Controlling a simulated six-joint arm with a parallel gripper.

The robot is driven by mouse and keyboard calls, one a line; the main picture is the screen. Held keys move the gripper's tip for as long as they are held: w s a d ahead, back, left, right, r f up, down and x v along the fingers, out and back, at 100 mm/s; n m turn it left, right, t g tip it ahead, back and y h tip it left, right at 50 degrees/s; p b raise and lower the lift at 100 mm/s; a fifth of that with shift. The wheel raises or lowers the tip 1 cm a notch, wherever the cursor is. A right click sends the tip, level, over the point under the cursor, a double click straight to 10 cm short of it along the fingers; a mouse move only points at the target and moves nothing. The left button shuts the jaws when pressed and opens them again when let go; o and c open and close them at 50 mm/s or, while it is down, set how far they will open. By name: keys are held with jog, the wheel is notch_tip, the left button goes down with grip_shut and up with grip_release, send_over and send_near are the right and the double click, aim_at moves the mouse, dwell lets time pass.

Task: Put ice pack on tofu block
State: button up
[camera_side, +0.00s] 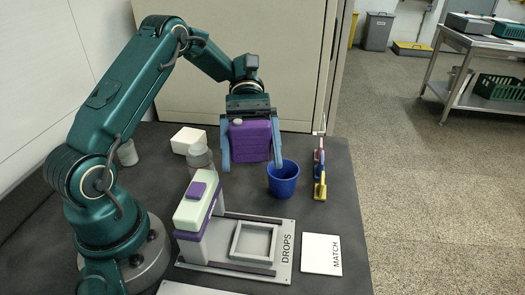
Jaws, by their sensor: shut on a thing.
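My gripper (250,150) is shut on a purple ice pack (250,141), with one blue finger on each side of it. The ice pack has a small pale cap at its top left and is held upright, apparently above the dark table. A white block (188,140), which looks like the tofu block, sits on the table to the left of my gripper. Its lower right part is partly hidden by a clear jar.
The jar (200,158) stands in front of the white block. A blue cup (283,180) stands close to my gripper's right finger. Colored clips (320,175) are at right. A press fixture (195,215), a DROPS plate (285,255) and a MATCH card (321,254) lie in front.

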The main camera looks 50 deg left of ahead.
jog(key=s+a+f+m+g+y, duration=0.2)
jog(key=s+a+m+g+y, duration=0.5)
jog(key=s+a, duration=0.95)
jog(key=s+a+r+m+t+y, duration=0.1)
jog(key=s+a+m+y, duration=0.2)
jog(key=a+m+y, duration=0.5)
jog(key=w+a+r+m+t+y, duration=0.5)
jog(key=w+a+m+t+y, duration=0.1)
jog(key=a+m+t+y, duration=0.3)
jog(key=m+g, duration=0.1)
send_over(181, 132)
notch_tip(181, 132, down, 7)
jog(key=shift+a+r, duration=0.1)
jog(key=shift+f, duration=2.05)
jog(key=shift+f, duration=0.1)
jog(key=o, duration=1.2)
jog(key=shift+c, duration=0.2)
